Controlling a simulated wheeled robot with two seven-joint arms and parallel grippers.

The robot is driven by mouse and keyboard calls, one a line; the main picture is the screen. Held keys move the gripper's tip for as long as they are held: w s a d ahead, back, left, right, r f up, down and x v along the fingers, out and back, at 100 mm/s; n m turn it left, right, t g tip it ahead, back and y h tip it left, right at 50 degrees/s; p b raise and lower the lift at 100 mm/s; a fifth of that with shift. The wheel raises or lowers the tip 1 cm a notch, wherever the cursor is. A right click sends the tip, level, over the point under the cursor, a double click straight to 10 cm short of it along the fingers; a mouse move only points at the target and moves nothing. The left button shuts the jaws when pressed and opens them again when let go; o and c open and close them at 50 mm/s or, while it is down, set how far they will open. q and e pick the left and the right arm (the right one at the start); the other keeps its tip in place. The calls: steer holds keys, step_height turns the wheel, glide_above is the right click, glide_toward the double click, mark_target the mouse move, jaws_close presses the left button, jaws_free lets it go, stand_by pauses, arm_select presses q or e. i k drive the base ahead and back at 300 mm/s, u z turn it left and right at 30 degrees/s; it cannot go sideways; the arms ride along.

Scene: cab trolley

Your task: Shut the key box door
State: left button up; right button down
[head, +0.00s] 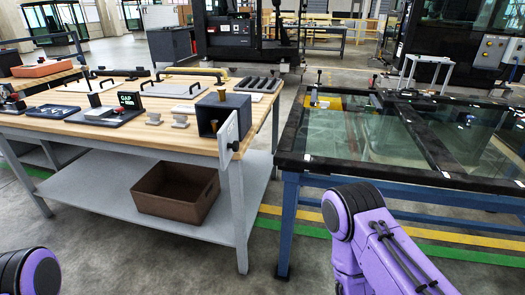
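The key box (226,103) is a dark blue-grey box at the right front corner of the wooden workbench. Its light grey door (229,138) stands open, swung out towards me past the bench's front edge. A black knob (235,146) sits on the door. The box's dark inside shows to the left of the door, with a small brownish item in it. Only purple links of my arms show, at the bottom left and bottom right. Both grippers are outside the view.
The wooden workbench (178,140) carries trays, flat plates and a black sign (129,100). A brown crate (175,193) sits on its lower shelf. A glass-topped table (375,137) with a blue frame stands to the right. A floor gap separates the two tables.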

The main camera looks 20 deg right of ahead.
mark_target(228, 136)
steer(key=z, duration=0.4)
steer(key=i, duration=1)
